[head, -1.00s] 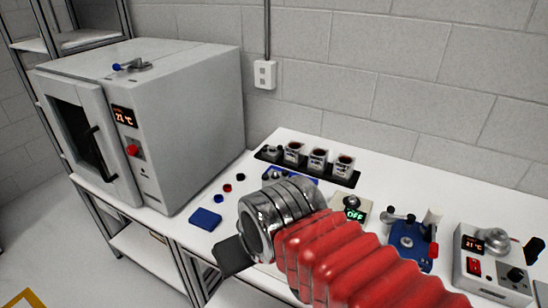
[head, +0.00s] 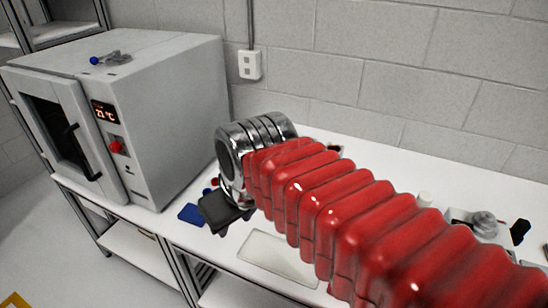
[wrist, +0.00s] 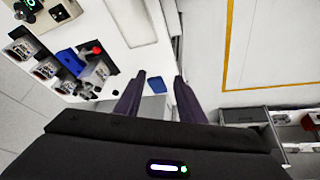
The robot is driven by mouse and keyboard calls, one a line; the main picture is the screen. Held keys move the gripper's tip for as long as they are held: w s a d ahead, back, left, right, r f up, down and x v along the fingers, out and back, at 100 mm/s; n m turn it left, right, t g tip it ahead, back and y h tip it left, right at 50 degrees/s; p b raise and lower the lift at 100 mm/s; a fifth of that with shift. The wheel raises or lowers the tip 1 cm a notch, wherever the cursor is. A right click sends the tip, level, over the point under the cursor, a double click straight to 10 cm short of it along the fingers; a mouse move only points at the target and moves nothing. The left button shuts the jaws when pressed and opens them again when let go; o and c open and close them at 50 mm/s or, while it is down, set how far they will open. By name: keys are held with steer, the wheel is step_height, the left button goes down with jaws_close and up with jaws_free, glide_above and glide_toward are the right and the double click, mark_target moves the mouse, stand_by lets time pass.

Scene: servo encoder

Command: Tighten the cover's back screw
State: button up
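My gripper (wrist: 160,76) is open in the wrist view, with two dark fingers apart and nothing between them. In the head view only the dark gripper body (head: 222,211) shows, in front of the bench's left part, below my metal wrist and red sleeve. A blue part (wrist: 70,62) shows left of the fingers in the wrist view, beside a black tray; I cannot tell whether it is the servo. A red round piece (wrist: 97,49) lies close to it. The cover and its back screw cannot be made out; my arm hides much of the bench in the head view.
A grey oven (head: 165,120) stands left on the bench. A flat blue pad (head: 191,213) lies near the front edge; it also shows beyond the fingers in the wrist view (wrist: 156,85).

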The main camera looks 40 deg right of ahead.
steer(key=w+d+r+n+g, duration=0.2)
steer(key=w+d+r+n, duration=0.1)
steer(key=w+d, duration=0.55)
steer(key=w+d+r+n+g, duration=0.2)
steer(key=w+d+r+n, duration=0.2)
steer(key=w+d, duration=0.45)
steer(key=w+d+f+n+g, duration=0.1)
steer(key=w+d+f+n, duration=0.1)
steer(key=w+d, duration=0.2)
steer(key=d, duration=0.3)
steer(key=shift+w+d, duration=0.15)
steer(key=shift+w, duration=0.05)
step_height(320, 180, down, 14)
steer(key=shift+r, duration=0.1)
steer(key=shift+c, duration=0.5)
